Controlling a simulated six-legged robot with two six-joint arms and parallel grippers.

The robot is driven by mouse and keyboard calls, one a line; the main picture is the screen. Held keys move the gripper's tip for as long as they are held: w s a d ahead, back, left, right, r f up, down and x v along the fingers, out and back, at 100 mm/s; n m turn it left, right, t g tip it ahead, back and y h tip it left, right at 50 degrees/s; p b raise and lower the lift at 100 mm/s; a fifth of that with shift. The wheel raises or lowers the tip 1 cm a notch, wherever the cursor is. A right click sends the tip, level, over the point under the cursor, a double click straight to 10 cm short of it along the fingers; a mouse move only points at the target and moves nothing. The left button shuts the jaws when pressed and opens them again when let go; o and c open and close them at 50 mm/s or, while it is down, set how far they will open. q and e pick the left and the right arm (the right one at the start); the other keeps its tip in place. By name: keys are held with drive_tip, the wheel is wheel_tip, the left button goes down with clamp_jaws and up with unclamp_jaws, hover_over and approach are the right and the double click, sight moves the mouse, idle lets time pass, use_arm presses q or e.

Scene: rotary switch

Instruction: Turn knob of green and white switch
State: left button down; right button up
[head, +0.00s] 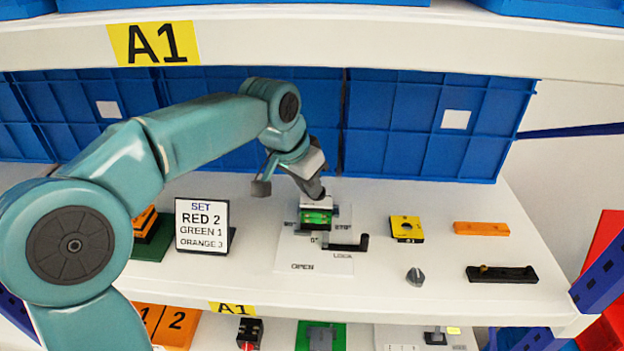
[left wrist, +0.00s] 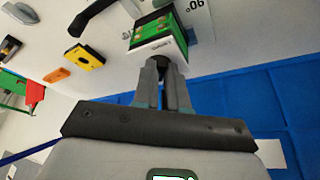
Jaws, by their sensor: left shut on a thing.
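The green and white switch (head: 316,216) stands on a white plate (head: 300,258) marked with angles and the words OPEN and LOCK. A black L-shaped handle (head: 350,244) reaches to the right at its front; it also shows in the left wrist view (left wrist: 92,16). My left gripper (head: 313,194) comes down from above onto the switch. In the left wrist view its fingers (left wrist: 165,64) are close together at the white edge of the switch (left wrist: 160,38). They are shut on it, though the exact contact is partly hidden. My right gripper is in neither view.
A sign (head: 203,225) and an orange and green part (head: 150,235) stand to the left. To the right are a yellow block (head: 407,229), a grey knob (head: 415,277), an orange bar (head: 481,228) and a black bar (head: 502,274). Blue crates (head: 420,130) line the back.

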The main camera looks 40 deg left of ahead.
use_arm(q)
drive_tip(key=m+p, duration=0.1)
drive_tip(key=m, duration=0.1)
drive_tip(key=a+m+h+p, duration=0.1)
drive_tip(key=m, duration=0.1)
drive_tip(key=shift+w+r+m+h, duration=0.15)
drive_tip(key=shift+m+h, duration=0.15)
drive_tip(key=m+p, duration=0.1)
drive_tip(key=m, duration=0.1)
drive_tip(key=m+g+h+p, duration=0.1)
drive_tip(key=w+a+m+p, duration=0.1)
drive_tip(key=m, duration=0.1)
drive_tip(key=shift+m+g+h, duration=0.3)
drive_tip(key=shift+g, duration=0.1)
drive_tip(key=c, duration=1.2)
unclamp_jaws()
drive_tip(key=shift+s, duration=0.1)
drive_tip(key=shift+o, duration=0.2)
